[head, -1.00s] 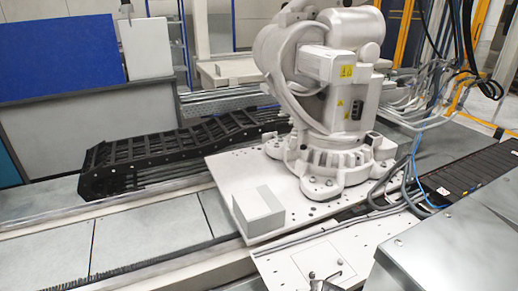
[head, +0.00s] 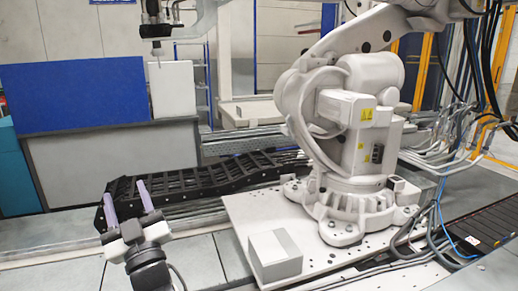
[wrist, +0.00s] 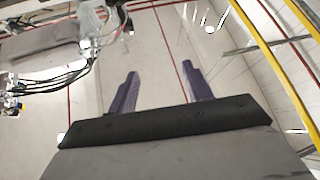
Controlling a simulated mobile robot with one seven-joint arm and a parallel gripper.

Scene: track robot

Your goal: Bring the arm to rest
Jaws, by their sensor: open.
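My gripper (head: 127,202) is at the lower left of the head view, with its two pale purple fingers pointing up and spread apart. Nothing is between them. In the wrist view the two purple fingers (wrist: 158,92) are also apart, with only pale floor and red lines beyond them. A dark wrist part and cable of mine show below the gripper in the head view.
A large white industrial robot (head: 355,130) stands on a white plate (head: 244,220) at the centre right. A light box (head: 275,255) sits on the plate. A black cable chain (head: 205,183) runs behind my gripper. A blue panel (head: 75,92) stands at the far left.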

